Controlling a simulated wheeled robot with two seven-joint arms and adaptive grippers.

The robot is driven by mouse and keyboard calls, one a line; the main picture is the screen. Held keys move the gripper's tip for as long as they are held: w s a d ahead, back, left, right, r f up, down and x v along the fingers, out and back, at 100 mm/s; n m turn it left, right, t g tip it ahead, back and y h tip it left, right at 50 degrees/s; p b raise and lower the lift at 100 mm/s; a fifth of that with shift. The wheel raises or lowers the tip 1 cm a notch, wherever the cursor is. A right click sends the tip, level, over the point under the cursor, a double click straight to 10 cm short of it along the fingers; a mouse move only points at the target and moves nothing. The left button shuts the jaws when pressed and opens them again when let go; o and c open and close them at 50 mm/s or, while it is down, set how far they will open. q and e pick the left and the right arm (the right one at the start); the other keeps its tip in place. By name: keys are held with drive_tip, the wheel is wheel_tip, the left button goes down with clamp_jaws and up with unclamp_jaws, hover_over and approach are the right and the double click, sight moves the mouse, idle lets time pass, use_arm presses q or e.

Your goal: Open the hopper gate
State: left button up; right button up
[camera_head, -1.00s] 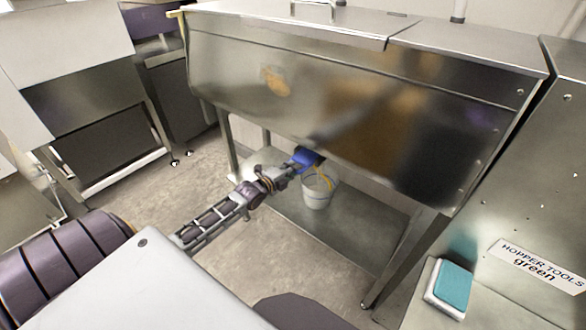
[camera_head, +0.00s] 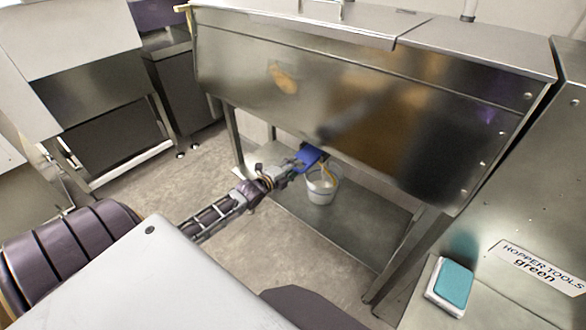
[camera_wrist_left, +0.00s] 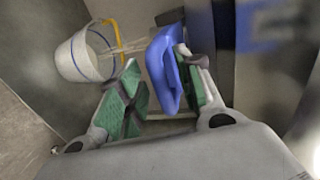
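The hopper (camera_head: 330,85) is a large steel box on legs. A blue gate handle (camera_head: 309,155) shows at its lower edge, above a white bucket (camera_head: 320,190). My left gripper (camera_head: 290,171) reaches the handle from the front left. The contact at the left pad is hard to make out. The hopper's inside and the gate's far part are hidden. My right gripper is not in view.
The bucket, with a yellow handle, stands on a low steel shelf (camera_head: 345,235) under the hopper; it also shows in the left wrist view (camera_wrist_left: 85,58). Hopper legs (camera_head: 405,255) flank the space. A teal-topped block (camera_head: 453,284) lies at right beside a "HOPPER TOOLS green" label (camera_head: 540,267).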

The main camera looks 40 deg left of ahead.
use_arm(q)
drive_tip(key=shift+s+d, duration=0.1)
drive_tip(key=shift+d, duration=0.05)
drive_tip(key=shift+s, duration=0.1)
drive_tip(key=v, duration=1.1)
drive_tip(key=shift+s+a, duration=0.25)
drive_tip(key=shift+s, duration=0.05)
idle(0.7)
idle(0.7)
